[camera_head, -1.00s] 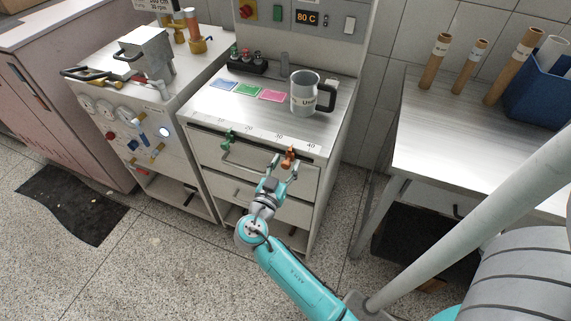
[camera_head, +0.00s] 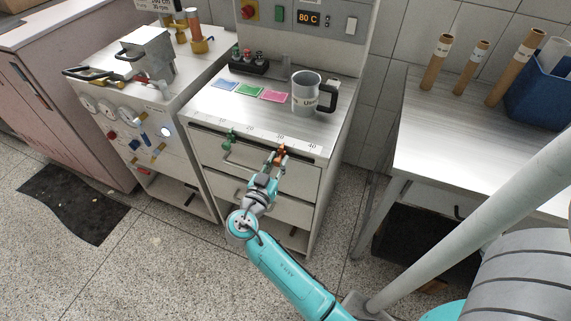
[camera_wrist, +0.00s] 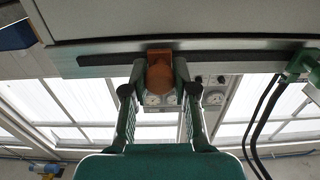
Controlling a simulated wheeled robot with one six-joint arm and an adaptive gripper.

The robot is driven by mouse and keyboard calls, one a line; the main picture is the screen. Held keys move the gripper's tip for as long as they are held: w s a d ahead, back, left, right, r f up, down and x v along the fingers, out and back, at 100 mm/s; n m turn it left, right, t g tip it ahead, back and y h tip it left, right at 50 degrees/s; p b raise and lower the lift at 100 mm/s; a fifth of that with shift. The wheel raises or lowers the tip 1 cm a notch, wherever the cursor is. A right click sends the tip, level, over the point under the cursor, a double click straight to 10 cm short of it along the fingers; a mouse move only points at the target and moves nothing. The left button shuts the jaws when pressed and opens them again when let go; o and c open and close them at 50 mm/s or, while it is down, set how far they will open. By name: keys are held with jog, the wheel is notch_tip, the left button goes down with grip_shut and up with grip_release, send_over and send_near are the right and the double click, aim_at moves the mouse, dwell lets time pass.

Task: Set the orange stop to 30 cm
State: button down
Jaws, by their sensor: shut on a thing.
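The orange stop (camera_head: 279,155) sits on the rail along the front edge of the cabinet top, about below the 30 mark of the scale (camera_head: 265,135). Its exact reading is too small to tell. My gripper (camera_head: 278,160) reaches up to it from the front and is shut on it. In the wrist view the orange stop (camera_wrist: 160,72) stands between the two fingers of my gripper (camera_wrist: 160,82), on the dark slot of the rail (camera_wrist: 230,60).
A green stop (camera_head: 229,137) sits on the same rail to the left, near 10; it also shows in the wrist view (camera_wrist: 300,65). A mug (camera_head: 305,95) and coloured cards (camera_head: 248,89) stand on the cabinet top. Drawers with handles lie below the rail.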

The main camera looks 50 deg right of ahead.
jog(key=shift+w+a, duration=0.2)
jog(key=shift+w, duration=0.35)
jog(key=shift+w+a, duration=0.15)
jog(key=shift+w, duration=0.35)
jog(key=c, duration=0.9)
grip_release()
jog(key=v, duration=1.2)
